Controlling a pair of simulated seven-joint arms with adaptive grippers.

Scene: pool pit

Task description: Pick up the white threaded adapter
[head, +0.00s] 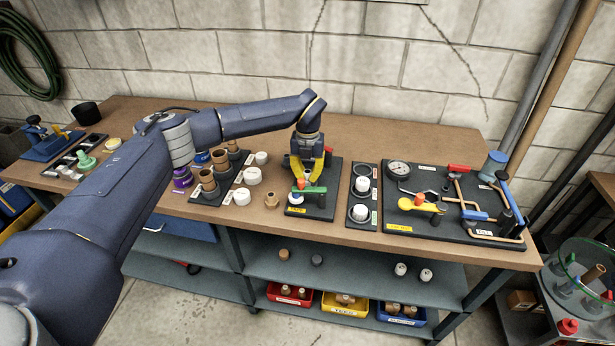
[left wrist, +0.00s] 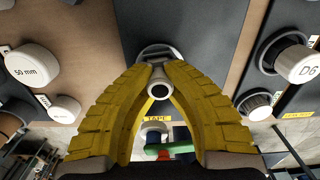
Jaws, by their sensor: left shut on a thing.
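My left gripper (head: 303,180) points down over the black board (head: 326,188) with the yellow tape label, in the middle of the bench. In the left wrist view, its yellow fingers (left wrist: 160,78) are closed in on a small pale fitting with a round opening, which looks like the white threaded adapter (left wrist: 158,88). A pale grey loop shows just beyond the fingertips. In the head view, the fingers and a green-handled part (head: 312,190) largely hide the adapter. My right gripper is not in view.
White caps (head: 242,197) and brown fittings (head: 208,182) stand on the left. A narrow board with white fittings (head: 360,212) and a gauge panel (head: 398,171) lie right. The bench back (head: 400,140) is clear.

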